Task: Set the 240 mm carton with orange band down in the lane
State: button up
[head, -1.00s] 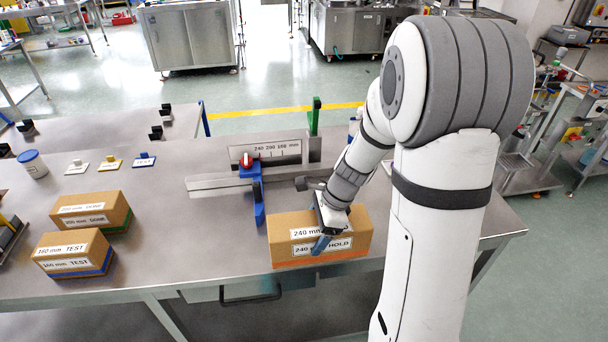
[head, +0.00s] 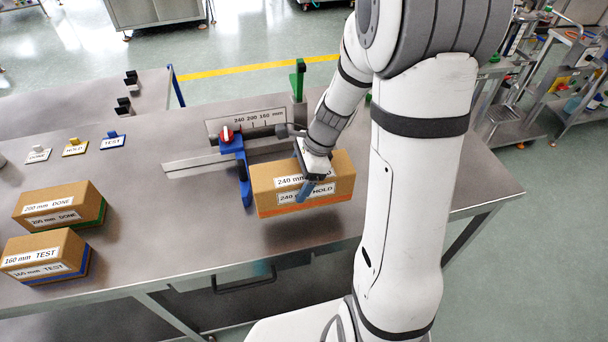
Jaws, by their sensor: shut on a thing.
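The 240 mm carton (head: 262,190) is brown with an orange band (head: 310,206) along its bottom and white labels, one ending in HOLD. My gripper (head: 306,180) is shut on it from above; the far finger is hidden. The carton appears level, a little above the steel table, with a shadow below it. The lane has a blue stop plate (head: 243,178) with a red knob (head: 226,134) on the left and a green post (head: 298,80) at the back right. The carton is just right of the blue plate; I cannot tell whether they touch.
A 200 mm DONE carton (head: 60,205) with a green band and a 160 mm TEST carton (head: 45,255) with a blue band stand at the left. A metal rail and a scale plate (head: 250,122) are behind. The table's front edge is close. The table's middle-left is clear.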

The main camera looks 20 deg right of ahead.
jog(key=shift+f+b, duration=2.7)
jog(key=shift+f, duration=0.65)
jog(key=shift+f+b, duration=0.45)
jog(key=shift+f, duration=0.15)
jog(key=o, duration=1.6)
jog(key=shift+s, duration=0.1)
jog(key=v, duration=0.8)
